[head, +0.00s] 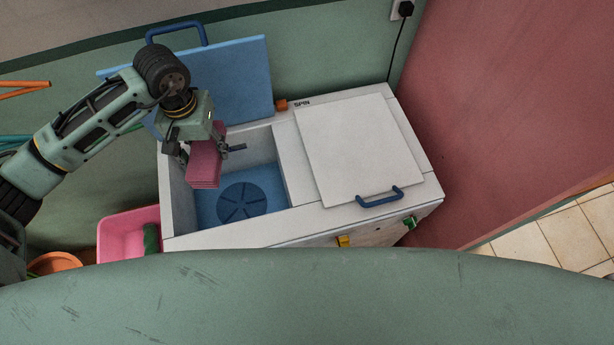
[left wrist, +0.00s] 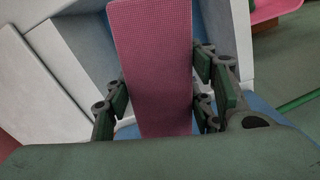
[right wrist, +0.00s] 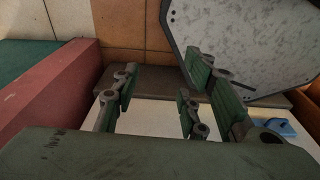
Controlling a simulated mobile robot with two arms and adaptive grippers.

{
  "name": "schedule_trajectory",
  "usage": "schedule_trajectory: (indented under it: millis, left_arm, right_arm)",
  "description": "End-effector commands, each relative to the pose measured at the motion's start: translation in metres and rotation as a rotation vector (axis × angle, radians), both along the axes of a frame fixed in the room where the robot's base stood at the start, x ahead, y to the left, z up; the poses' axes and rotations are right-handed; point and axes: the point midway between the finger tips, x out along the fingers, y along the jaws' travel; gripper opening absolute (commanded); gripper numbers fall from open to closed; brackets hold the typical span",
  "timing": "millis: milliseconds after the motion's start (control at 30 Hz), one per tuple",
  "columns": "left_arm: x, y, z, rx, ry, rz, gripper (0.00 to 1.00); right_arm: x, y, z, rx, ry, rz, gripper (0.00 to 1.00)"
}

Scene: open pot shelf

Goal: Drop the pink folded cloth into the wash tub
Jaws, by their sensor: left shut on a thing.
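The pink folded cloth (head: 205,163) is held by my left gripper (head: 212,150) over the left part of the wash tub (head: 270,160). The tub is the open blue-lined compartment of a white machine, with a dark blue ribbed disc on its floor. In the left wrist view the cloth (left wrist: 155,65) stands between the two fingers of my left gripper (left wrist: 160,97), which are shut on it. My right gripper (right wrist: 160,100) shows in the right wrist view with its fingers apart and nothing between them.
A closed white lid (head: 358,145) with a blue handle covers the right compartment. A blue lid (head: 235,80) stands raised behind the tub. A pink basin (head: 122,233) and an orange bowl (head: 55,263) are at the left. A pink wall (head: 500,110) bounds the right.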

Motion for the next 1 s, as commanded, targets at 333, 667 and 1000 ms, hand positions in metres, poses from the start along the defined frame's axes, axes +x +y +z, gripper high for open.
schedule_trajectory:
  millis: [333, 667, 1000]
  left_arm:
    - [0.0, 0.005, -0.03, 0.008, 0.008, -0.002, 0.21]
    - [0.001, 0.005, -0.061, 0.008, 0.006, -0.002, 0.21]
    - [0.001, 0.005, -0.065, 0.008, 0.005, -0.002, 0.21]
  right_arm:
    - [-0.041, -0.005, -0.005, -0.009, 0.061, -0.002, 0.4]
    - [-0.037, -0.01, -0.015, -0.014, 0.055, 0.0, 0.4]
    - [-0.019, -0.009, -0.015, -0.011, 0.026, 0.0, 0.4]
